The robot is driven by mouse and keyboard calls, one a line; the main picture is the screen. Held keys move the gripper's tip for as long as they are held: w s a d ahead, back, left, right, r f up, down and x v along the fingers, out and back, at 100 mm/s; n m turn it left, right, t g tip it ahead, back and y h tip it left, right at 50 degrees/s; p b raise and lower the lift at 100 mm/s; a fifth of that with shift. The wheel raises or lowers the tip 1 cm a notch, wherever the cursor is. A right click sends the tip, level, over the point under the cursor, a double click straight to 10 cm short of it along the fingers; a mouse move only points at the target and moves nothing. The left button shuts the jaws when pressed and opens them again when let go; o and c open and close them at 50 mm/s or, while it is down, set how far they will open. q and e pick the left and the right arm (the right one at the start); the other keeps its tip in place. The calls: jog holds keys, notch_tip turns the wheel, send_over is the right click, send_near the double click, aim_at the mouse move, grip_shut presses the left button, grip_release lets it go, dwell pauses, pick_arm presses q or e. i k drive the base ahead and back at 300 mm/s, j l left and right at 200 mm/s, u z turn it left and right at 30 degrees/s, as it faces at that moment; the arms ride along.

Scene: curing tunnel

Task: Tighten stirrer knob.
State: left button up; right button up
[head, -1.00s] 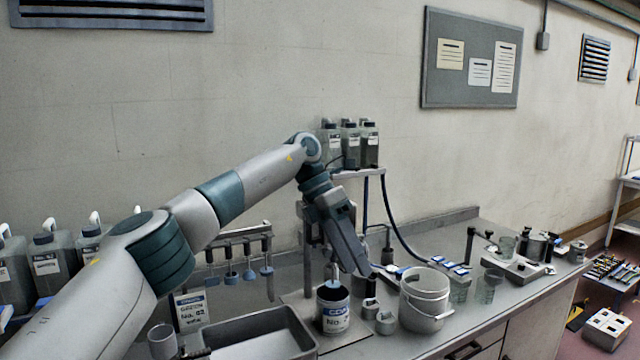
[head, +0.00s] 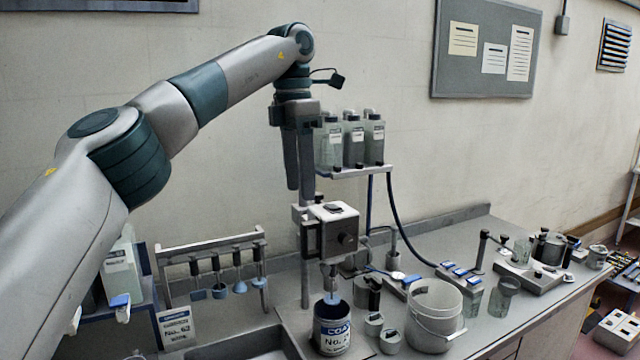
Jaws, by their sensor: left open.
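The stirrer (head: 325,238) is a pale, boxy head on an upright metal post, with a dark round knob (head: 347,240) on its front right side. Its shaft goes down into an open can (head: 332,326) with a blue and white label. My left gripper (head: 300,194) points downward, just above and slightly left of the stirrer head in the picture. Its two fingers are apart with nothing between them. I cannot tell whether the fingertips are in front of or behind the post. My right gripper is not in view.
A white bucket (head: 436,313) and small cups stand right of the can. A shelf (head: 352,172) with several grey bottles is right of my gripper. A rack (head: 212,250) of hanging blue-tipped tools and a sink tray (head: 240,346) are at left.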

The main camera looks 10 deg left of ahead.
aim_at(319, 196)
jog(key=i, duration=1.3)
